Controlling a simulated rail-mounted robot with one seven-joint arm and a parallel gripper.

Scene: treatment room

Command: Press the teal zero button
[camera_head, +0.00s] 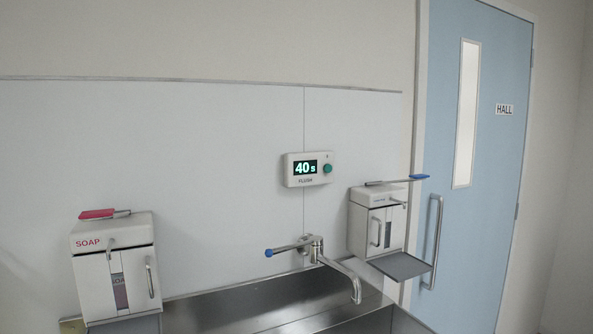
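The teal zero button (327,169) is a small round button on the right side of a white wall unit (306,182). The unit's dark display (305,168) reads "40 s" in light green digits, and "FLUSH" is printed below it. The unit is mounted on the wall panel above the sink. Nothing covers the button. My gripper is not in view.
A steel sink (280,300) with a blue-tipped lever tap (318,250) lies below the unit. A soap dispenser (88,270) with a red lever hangs at left. Another dispenser (362,228) with a blue-tipped lever and a tray hangs at right, near a blue door (500,180).

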